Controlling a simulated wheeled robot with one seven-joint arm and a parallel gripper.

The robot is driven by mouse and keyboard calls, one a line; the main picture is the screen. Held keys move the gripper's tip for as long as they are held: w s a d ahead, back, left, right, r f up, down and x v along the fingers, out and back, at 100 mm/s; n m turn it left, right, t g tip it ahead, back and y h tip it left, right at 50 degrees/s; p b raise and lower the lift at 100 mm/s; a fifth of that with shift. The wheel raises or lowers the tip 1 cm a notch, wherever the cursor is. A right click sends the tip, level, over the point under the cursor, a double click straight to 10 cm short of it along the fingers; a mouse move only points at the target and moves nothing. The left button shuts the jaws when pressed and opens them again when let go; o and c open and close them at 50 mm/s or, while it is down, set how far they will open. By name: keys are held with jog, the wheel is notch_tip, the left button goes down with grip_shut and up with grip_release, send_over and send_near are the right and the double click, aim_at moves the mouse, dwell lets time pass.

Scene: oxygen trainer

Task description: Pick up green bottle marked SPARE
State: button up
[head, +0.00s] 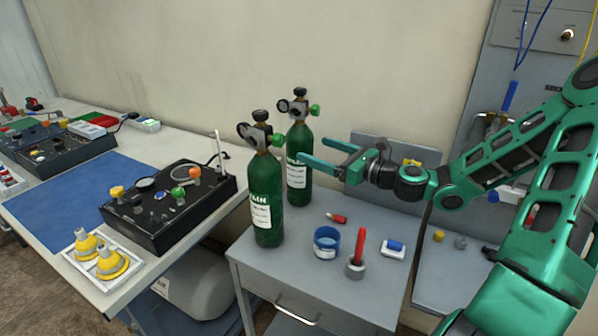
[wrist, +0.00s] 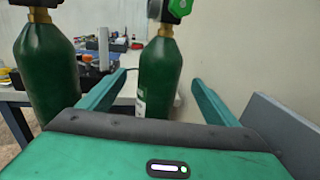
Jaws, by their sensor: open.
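Two green gas bottles stand upright on the grey cabinet. The front bottle (head: 266,190) has a white label that seems to read MAIN; it shows at left in the wrist view (wrist: 47,75). The rear bottle (head: 298,138) has a white label too small to read, so I cannot confirm SPARE. Both carry regulators with green knobs. My gripper (head: 313,151) is open and level, at the rear bottle's upper body. In the wrist view the rear bottle (wrist: 157,75) appears between the spread fingers of my gripper (wrist: 160,77), nearer the left one. Nothing is held.
A black control box (head: 165,210) sits on the left bench. A wall stands behind the bottles.

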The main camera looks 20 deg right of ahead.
aim_at(299, 143)
jog(key=shift+x, duration=3.75)
jog(key=shift+c, duration=0.7)
jog(key=shift+f, duration=0.1)
grip_shut()
jog(key=shift+r, duration=0.2)
